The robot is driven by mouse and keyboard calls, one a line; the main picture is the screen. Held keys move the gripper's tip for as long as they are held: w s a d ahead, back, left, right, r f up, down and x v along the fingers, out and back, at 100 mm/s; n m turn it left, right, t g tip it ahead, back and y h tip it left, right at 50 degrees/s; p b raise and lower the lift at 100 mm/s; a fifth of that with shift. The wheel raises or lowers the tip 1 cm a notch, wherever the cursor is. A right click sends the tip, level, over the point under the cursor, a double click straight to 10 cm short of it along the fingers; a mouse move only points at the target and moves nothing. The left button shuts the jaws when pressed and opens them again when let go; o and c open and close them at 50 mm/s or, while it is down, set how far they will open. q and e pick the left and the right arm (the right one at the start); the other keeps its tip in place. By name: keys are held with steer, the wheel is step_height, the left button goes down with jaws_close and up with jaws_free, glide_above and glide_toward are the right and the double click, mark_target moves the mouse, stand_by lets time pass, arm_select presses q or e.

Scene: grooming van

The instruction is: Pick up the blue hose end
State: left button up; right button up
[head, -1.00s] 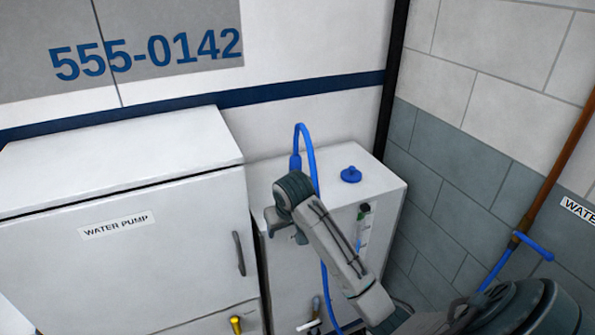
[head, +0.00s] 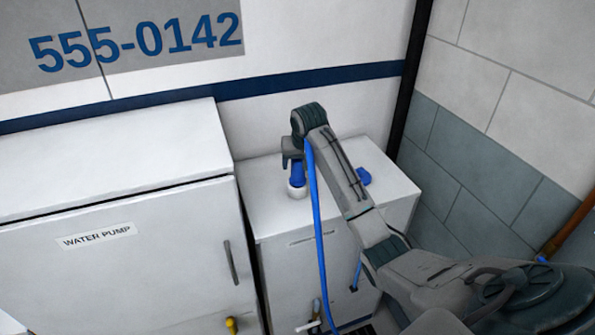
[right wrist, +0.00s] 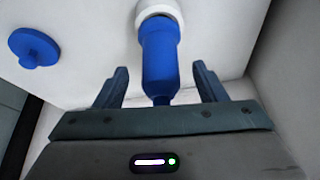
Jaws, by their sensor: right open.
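The blue hose end (head: 298,174) stands upright in a white collar (head: 297,190) on top of the white cabinet at the right. The blue hose (head: 318,230) hangs down the cabinet front. My right gripper (head: 291,158) is over the hose end, partly hiding it. In the right wrist view the hose end (right wrist: 160,55) lies between the two fingers of my open right gripper (right wrist: 160,75), with a gap on each side. The white collar (right wrist: 157,10) shows beyond it. My left gripper is not in view.
A blue cap (head: 364,177) sits on the same cabinet top (head: 262,178), partly behind my right arm. The taller water pump cabinet (head: 120,165) stands close on the left. A dark post (head: 410,90) and block wall are on the right.

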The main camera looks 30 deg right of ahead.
mark_target(297, 169)
steer(key=p+x, duration=0.2)
steer(key=x, duration=0.1)
steer(key=shift+w+f, duration=0.1)
steer(key=shift+w+a+f+p, duration=0.1)
steer(key=shift+f+p, duration=0.25)
steer(key=shift+f, duration=0.25)
steer(key=shift+w+f, duration=0.1)
steer(key=shift+w, duration=0.05)
steer(key=c, duration=1.2)
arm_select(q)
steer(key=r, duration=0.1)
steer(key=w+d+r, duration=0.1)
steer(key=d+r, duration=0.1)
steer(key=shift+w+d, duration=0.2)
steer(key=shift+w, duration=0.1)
arm_select(e)
steer(key=shift+c, duration=0.6)
